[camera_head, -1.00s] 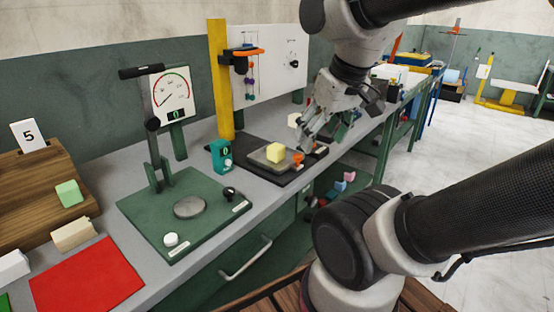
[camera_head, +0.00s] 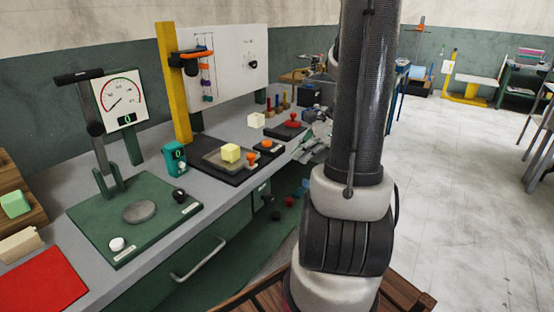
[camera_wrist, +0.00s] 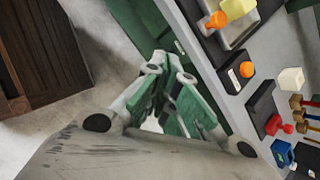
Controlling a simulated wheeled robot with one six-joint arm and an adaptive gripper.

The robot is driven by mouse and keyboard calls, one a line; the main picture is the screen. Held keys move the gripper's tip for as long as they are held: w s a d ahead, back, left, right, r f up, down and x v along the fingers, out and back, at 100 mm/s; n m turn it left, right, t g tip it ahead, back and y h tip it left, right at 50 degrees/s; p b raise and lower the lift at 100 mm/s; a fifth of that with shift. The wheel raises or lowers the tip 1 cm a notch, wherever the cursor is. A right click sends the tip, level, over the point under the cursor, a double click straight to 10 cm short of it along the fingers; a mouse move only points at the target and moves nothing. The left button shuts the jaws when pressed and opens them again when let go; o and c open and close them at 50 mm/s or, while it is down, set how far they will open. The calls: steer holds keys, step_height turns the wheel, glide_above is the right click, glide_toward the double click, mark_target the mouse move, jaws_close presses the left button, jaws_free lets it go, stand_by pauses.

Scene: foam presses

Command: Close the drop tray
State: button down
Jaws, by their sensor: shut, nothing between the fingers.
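I cannot clearly make out the drop tray. The green bench front (camera_head: 237,237) shows below the worktop, with a few small dark and red pieces (camera_head: 289,202) at its right end. My arm covers the area right of them. My gripper (camera_head: 312,147) is partly hidden behind my arm, at the worktop's front edge. In the wrist view my gripper (camera_wrist: 174,112) has its green fingers shut and empty, beside the green bench front (camera_wrist: 148,22). I cannot tell whether it touches anything.
On the worktop stand a black press base with a yellow foam block (camera_head: 230,153), an orange knob (camera_head: 266,143), a red knob (camera_head: 293,117) and a white block (camera_head: 256,120). A drawer handle (camera_head: 198,261) juts from the bench front. Open floor (camera_head: 455,190) lies right.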

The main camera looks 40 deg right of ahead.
mark_target(229, 144)
steer(key=shift+w+a+f+m+t, duration=0.3)
steer(key=shift+w+a+f+m, duration=0.6)
steer(key=shift+w, duration=1.3)
steer(key=shift+w+a+f+m+t, duration=0.3)
steer(key=shift+w+a+f+m, duration=0.25)
steer(key=shift+w+f+m, duration=1.15)
steer(key=shift+w+a+f+m+t, duration=0.3)
steer(key=shift+w+a+f+m, duration=0.3)
steer(key=shift+w, duration=2.05)
steer(key=shift+a+r, duration=0.1)
steer(key=shift+w, duration=0.15)
steer(key=w+a, duration=0.1)
steer(key=w, duration=0.3)
steer(key=w+a, duration=0.2)
steer(key=w, duration=0.3)
steer(key=w+a, duration=0.2)
steer(key=w, duration=0.2)
steer(key=shift+w, duration=0.15)
steer(key=shift+w+a, duration=0.15)
steer(key=shift+w, duration=0.4)
steer(key=shift+r, duration=0.1)
